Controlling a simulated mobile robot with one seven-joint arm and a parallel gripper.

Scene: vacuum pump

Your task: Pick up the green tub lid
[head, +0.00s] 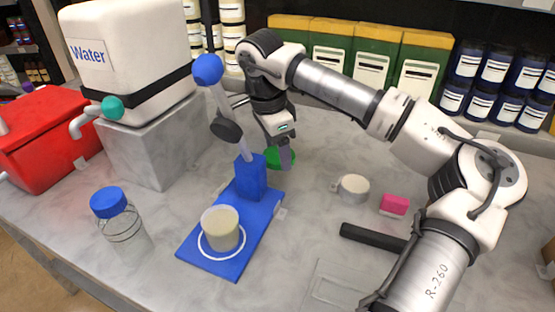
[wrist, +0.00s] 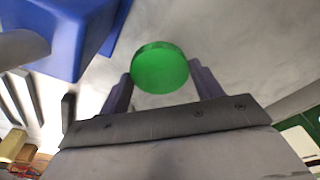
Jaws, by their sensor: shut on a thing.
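The green tub lid (wrist: 160,68) is a round flat disc held between the two fingers of my gripper (wrist: 160,82) in the wrist view. In the head view the lid (head: 284,157) shows behind the blue stand, partly hidden by my gripper (head: 286,158). My gripper is shut on the lid's edges. How far the lid is from the table is hard to tell. A tub with pale contents (head: 220,228) sits inside the white ring on the blue base and has no lid on it.
The blue stand (head: 250,178) with its lever stands just left of my gripper. A clear bottle with a blue cap (head: 110,203), a white cup (head: 353,189), a pink block (head: 394,205) and a black bar (head: 372,238) are on the table. The water tank's grey block (head: 160,140) is at left.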

